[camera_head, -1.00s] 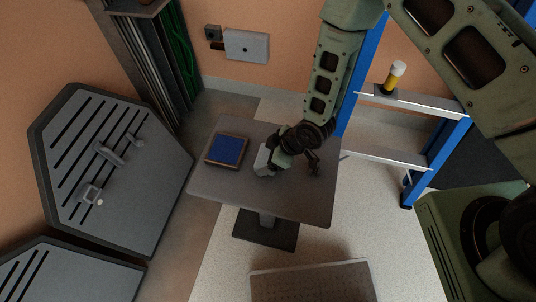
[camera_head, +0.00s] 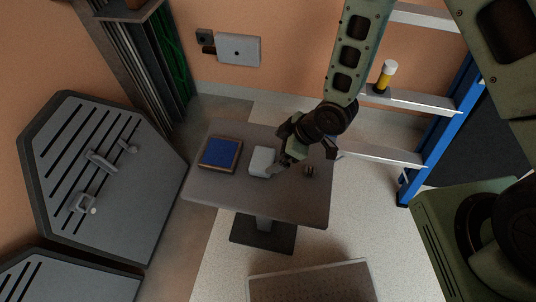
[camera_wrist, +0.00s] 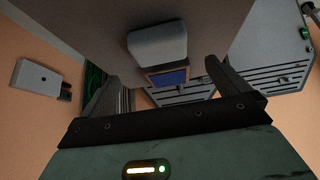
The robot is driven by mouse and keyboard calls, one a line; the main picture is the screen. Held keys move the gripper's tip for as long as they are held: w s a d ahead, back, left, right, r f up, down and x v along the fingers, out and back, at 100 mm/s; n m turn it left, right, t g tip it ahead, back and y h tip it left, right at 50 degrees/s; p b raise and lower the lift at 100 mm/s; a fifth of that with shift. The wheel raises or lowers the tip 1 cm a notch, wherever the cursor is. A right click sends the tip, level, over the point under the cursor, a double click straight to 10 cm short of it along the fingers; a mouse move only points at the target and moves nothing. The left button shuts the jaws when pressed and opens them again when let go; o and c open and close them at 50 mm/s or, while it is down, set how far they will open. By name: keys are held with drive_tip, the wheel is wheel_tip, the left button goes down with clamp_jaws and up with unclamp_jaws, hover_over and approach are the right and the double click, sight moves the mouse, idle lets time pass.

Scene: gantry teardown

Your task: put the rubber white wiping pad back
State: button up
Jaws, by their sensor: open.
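The white wiping pad (camera_head: 262,161) is a pale block with rounded edges lying on the grey table (camera_head: 232,199), right of the blue square. It also shows in the wrist view (camera_wrist: 157,45), ahead of the fingers and roughly centred between them. My gripper (camera_head: 280,169) is at the pad's right side, low over the table; its fingers stand apart with nothing between them in the wrist view (camera_wrist: 162,75). Whether a finger touches the pad I cannot tell.
A blue square with a brown rim (camera_head: 220,154) lies on the table left of the pad. A small dark object (camera_head: 309,170) is on the table right of my gripper. A blue rack with a yellow-and-white cylinder (camera_head: 386,76) stands behind on the right. The table's front is clear.

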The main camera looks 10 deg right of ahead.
drive_tip(key=s+d+r+m+h, duration=0.1)
drive_tip(key=s+d+r+h, duration=0.1)
drive_tip(key=r, duration=0.6)
drive_tip(key=s+d+r+m+h, duration=0.1)
drive_tip(key=s+r+m+h, duration=0.1)
drive_tip(key=r, duration=0.6)
drive_tip(key=s+d+r+m+g+h, duration=0.1)
drive_tip(key=s+d+r+m+g, duration=0.1)
drive_tip(key=s+r, duration=0.9)
drive_tip(key=shift+s+d+m+h, duration=0.3)
drive_tip(key=shift+s+d+m, duration=0.15)
drive_tip(key=shift+s+m, duration=0.25)
drive_tip(key=shift+r, duration=0.1)
